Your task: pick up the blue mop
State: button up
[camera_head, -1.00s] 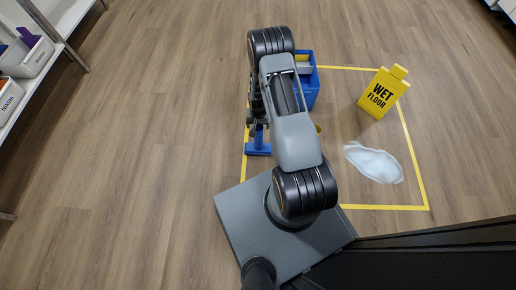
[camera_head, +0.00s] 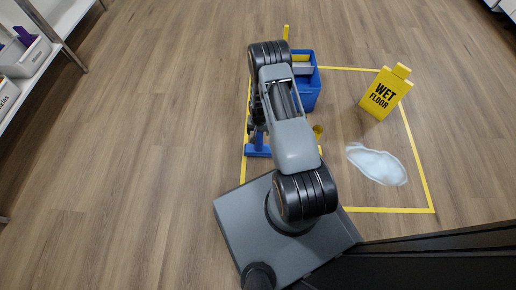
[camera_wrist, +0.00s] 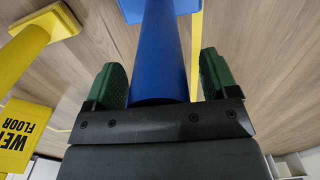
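The blue mop stands inside the taped area, left of my arm. Its flat blue head (camera_head: 257,151) rests on the floor in the head view, and my arm hides most of its pole. In the wrist view the thick blue pole (camera_wrist: 163,50) runs between the two green finger pads of my gripper (camera_wrist: 163,82). The fingers are apart, with a narrow gap visible on each side of the pole. The mop head (camera_wrist: 185,6) shows at the top of that view. In the head view my gripper is mostly hidden behind my arm.
A blue bucket (camera_head: 307,92) stands just right of my arm. A yellow wet-floor sign (camera_head: 385,93) and a whitish puddle (camera_head: 378,165) lie farther right. A yellow object (camera_wrist: 45,32) is beside the mop. A shelf (camera_head: 58,45) is at far left; floor between is clear.

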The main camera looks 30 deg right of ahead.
jog(key=c, duration=1.4)
jog(key=shift+r+p, duration=0.3)
jog(key=shift+r, duration=0.2)
notch_tip(320, 180, up, 2)
jog(key=shift+r+p, duration=0.15)
jog(key=shift+p, duration=0.6)
jog(key=s+d+r+p, duration=0.1)
jog(key=d+r, duration=0.2)
jog(key=d, duration=0.1)
jog(key=s+d+r+p, duration=0.1)
jog(key=d+r+p, duration=0.1)
jog(key=d, duration=0.3)
jog(key=s+d+r+p, duration=0.1)
jog(key=d+r+p, duration=0.1)
jog(key=d+r, duration=0.2)
jog(key=shift+s+d+r, duration=0.1)
jog(key=shift+d+r, duration=0.25)
jog(key=shift+r, duration=0.05)
